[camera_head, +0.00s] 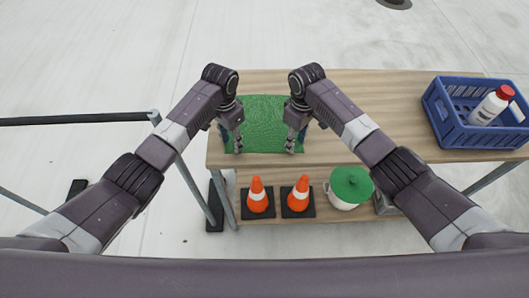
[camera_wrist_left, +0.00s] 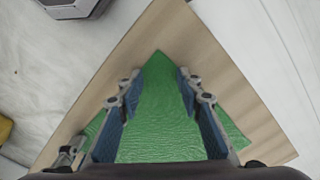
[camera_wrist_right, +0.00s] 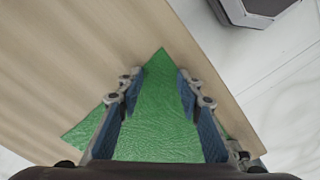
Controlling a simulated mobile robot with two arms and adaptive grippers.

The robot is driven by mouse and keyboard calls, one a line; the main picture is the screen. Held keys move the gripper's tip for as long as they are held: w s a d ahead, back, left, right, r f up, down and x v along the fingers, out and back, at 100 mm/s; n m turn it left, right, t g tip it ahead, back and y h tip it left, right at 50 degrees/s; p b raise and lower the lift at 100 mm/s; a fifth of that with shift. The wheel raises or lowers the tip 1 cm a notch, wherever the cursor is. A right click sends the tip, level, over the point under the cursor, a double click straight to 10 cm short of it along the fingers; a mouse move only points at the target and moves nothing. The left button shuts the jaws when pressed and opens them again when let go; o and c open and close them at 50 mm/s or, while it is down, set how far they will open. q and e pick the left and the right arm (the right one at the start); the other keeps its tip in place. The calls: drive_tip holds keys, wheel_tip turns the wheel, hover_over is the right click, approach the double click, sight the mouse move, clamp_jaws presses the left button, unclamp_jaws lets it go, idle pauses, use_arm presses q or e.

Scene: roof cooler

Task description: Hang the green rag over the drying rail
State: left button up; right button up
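The green rag (camera_head: 264,122) lies flat on the left end of the wooden table top (camera_head: 340,95). It also shows in the left wrist view (camera_wrist_left: 160,110) and in the right wrist view (camera_wrist_right: 160,110). My left gripper (camera_head: 238,148) is over the rag's near left part, fingers apart on either side of a corner. My right gripper (camera_head: 291,148) is over the near right part, also with its fingers apart. Whether the fingertips touch the rag I cannot tell. The drying rail (camera_head: 75,119) is a dark bar left of the table, with nothing on it.
A blue crate (camera_head: 447,128) holding a white bottle with a red cap (camera_head: 492,104) stands on the table's right end. On the lower shelf are two orange cones (camera_head: 258,196) (camera_head: 299,195) and a white pot with a green lid (camera_head: 350,187). The table's middle is clear.

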use_arm(q)
drive_tip(key=shift+f, duration=0.1)
use_arm(e)
drive_tip(key=shift+f, duration=0.1)
use_arm(q)
drive_tip(key=c, duration=0.3)
use_arm(e)
drive_tip(key=c, duration=0.3)
use_arm(q)
drive_tip(key=shift+f, duration=0.15)
clamp_jaws()
use_arm(e)
drive_tip(key=shift+f, duration=0.15)
clamp_jaws()
drive_tip(key=shift+s, duration=0.1)
idle(0.4)
use_arm(q)
drive_tip(key=shift+r, duration=0.2)
